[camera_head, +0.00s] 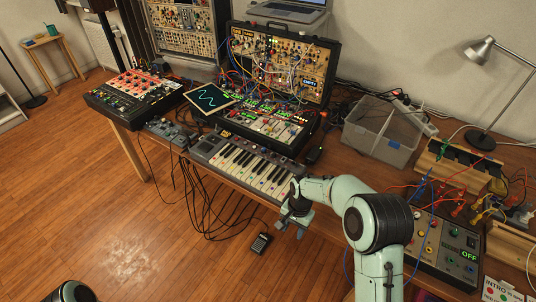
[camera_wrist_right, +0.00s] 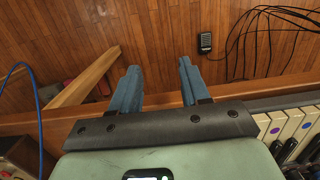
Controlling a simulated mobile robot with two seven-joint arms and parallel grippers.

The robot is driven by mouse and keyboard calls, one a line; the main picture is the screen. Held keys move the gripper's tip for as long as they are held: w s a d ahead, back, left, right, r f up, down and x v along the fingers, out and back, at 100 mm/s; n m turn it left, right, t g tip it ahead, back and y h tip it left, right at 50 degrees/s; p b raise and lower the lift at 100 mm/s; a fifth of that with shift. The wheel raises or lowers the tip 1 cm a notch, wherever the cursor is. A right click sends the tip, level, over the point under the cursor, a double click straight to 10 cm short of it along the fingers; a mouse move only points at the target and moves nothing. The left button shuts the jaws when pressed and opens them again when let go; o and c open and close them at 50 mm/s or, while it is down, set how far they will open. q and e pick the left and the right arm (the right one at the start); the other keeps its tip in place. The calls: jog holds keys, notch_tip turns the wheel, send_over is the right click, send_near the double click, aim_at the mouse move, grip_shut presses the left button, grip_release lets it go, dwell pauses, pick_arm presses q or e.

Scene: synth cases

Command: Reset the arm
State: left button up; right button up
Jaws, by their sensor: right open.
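My right gripper (camera_head: 291,222) is at the front edge of the wooden table, beside the right end of the small keyboard (camera_head: 243,165). In the right wrist view its two blue-grey fingers (camera_wrist_right: 158,70) are apart with nothing between them. Below them lie the wooden floor and the table's edge. The keyboard's keys also show in the right wrist view (camera_wrist_right: 289,126), close to the right of the gripper. My right arm comes in from the bottom right, bent at the elbow. Only a rounded piece of my left arm shows at the bottom left; its gripper is out of view.
A small black device (camera_head: 261,244) lies on the floor near hanging black cables (camera_head: 202,205). A modular synth case (camera_head: 283,62), a clear plastic bin (camera_head: 380,138), a lamp (camera_head: 490,95) and a grey patch box (camera_head: 440,243) stand on the table. The floor at left is open.

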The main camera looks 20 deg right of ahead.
jog(key=s+a+f+n+y, duration=0.1)
jog(key=s+a+f+n, duration=0.1)
jog(key=s+f, duration=0.5)
jog(key=s+a+f+n+y, duration=0.1)
jog(key=s+a+f, duration=0.2)
jog(key=s+f, duration=0.4)
pick_arm(q)
jog(key=shift+w+r+p, duration=0.25)
jog(key=shift+r+p, duration=0.15)
jog(key=shift+r, duration=0.05)
jog(key=shift+w+r+p, duration=0.2)
jog(key=shift+r+p, duration=0.15)
jog(key=shift+r, duration=0.1)
pick_arm(e)
jog(key=s+a+f+n, duration=0.1)
jog(key=s+a+f, duration=0.1)
jog(key=s, duration=0.5)
jog(key=s+a+f+n, duration=0.1)
jog(key=s+a, duration=0.1)
jog(key=s, duration=0.5)
jog(key=shift+s+a+f+n, duration=0.15)
jog(key=shift+a+f+n, duration=0.2)
jog(key=shift+a+n, duration=0.05)
jog(key=shift+c, duration=0.3)
